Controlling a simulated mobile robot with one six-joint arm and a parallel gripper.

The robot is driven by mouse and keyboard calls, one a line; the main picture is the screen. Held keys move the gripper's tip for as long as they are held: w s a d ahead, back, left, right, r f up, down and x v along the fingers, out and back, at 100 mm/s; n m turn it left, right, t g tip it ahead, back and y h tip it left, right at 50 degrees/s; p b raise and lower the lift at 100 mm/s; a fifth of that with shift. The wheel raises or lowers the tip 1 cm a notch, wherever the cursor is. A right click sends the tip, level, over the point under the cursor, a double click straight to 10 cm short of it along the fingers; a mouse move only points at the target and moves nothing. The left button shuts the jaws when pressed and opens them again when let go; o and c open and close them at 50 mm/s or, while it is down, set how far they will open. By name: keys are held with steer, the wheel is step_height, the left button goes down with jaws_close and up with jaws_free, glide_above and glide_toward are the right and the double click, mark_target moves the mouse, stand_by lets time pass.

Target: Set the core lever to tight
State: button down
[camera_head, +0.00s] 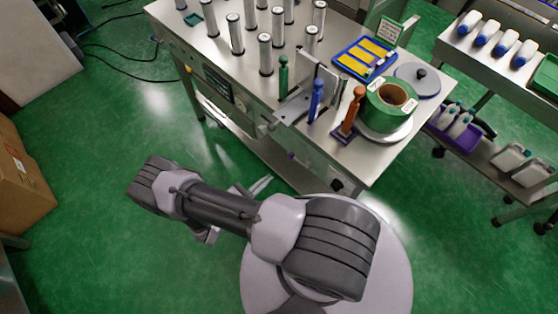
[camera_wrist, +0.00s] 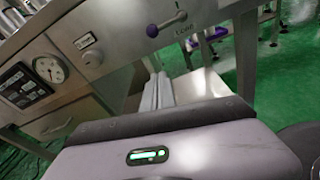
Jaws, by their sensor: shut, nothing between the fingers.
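A small lever with a dark purple knob (camera_wrist: 152,30) sits on the metal front panel of the bench in the wrist view. Its short pale arm runs up to the right from the knob, and the lettering below is too blurred to read surely. A purple knob also shows on the bench front in the head view (camera_head: 290,155). My gripper (camera_wrist: 160,79) has its two pale fingers together with nothing between them. The fingertips are below the lever in the picture and apart from it. In the head view my gripper (camera_head: 263,185) is in front of the bench.
A round gauge (camera_wrist: 48,69), a dark display (camera_wrist: 22,86) and a knob (camera_wrist: 85,40) sit left of the lever. The steel bench (camera_head: 213,55) carries several cylinders, bottle-like posts and a green roll (camera_head: 375,112).

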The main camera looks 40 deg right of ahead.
mark_target(298, 160)
steer(key=shift+d, duration=0.1)
steer(key=w+d+f+b, duration=0.1)
steer(key=d+b, duration=0.2)
steer(key=d, duration=0.7)
steer(key=shift+s+a+r, duration=0.15)
steer(key=shift+r, duration=0.45)
steer(key=shift+s+a+r, duration=0.1)
steer(key=shift+a+r, duration=0.1)
steer(key=shift+r, duration=0.4)
steer(key=shift+s+a+r, duration=0.15)
steer(key=shift+r, duration=0.45)
steer(key=shift+r, duration=0.1)
